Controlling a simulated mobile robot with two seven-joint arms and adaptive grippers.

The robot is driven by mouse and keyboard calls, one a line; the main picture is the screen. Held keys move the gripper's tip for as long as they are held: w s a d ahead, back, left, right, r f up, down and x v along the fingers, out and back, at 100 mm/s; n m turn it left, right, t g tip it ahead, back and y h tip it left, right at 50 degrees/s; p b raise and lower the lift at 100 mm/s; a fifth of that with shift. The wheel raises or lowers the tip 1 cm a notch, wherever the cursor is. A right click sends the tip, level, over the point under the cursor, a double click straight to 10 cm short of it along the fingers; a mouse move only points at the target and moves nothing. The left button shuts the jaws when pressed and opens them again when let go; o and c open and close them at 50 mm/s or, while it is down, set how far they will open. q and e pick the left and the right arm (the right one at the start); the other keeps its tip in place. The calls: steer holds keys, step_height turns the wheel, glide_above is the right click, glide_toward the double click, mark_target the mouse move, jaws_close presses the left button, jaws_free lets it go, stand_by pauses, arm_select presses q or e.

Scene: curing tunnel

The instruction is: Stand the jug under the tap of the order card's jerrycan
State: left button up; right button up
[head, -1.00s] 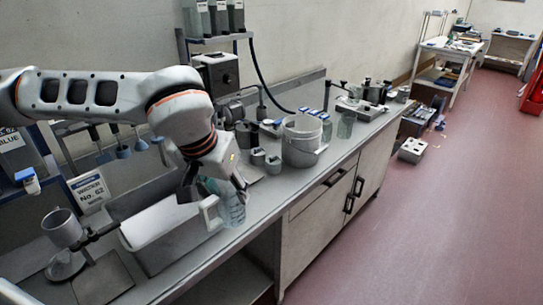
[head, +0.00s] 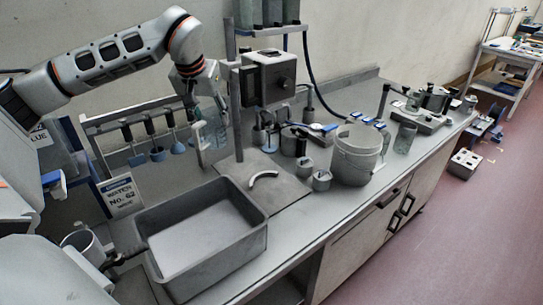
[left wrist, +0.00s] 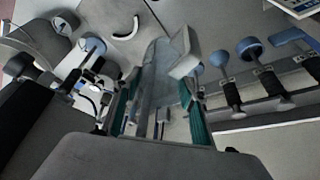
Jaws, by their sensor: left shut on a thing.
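A translucent jug (head: 214,133) with a pale handle hangs in my left gripper (head: 206,102), near the back of the bench in the head view. The gripper is shut on its upper part. In the left wrist view the jug (left wrist: 163,75) shows between the teal-padded fingers. A dark jerrycan (head: 45,145) with a label reading BLUE stands at the far left, partly behind my arm. A blue-and-white tap (head: 52,180) shows below it, apart from the jug. A card (head: 121,197) reading No. 62 stands on the bench. My right gripper is out of view.
A grey tub (head: 262,242) stands at the front. Behind it, a flat plate (head: 290,200) bears a pale curved piece (head: 263,178). A post (head: 236,110) stands just right of the jug. A grey bucket (head: 350,165) is further right.

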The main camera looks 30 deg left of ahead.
arm_select(q)
steer(key=shift+w+a+r, duration=0.15)
steer(key=shift+a, duration=1.1)
step_height(320, 180, down, 20)
steer(key=shift+r, duration=0.1)
steer(key=o, duration=1.1)
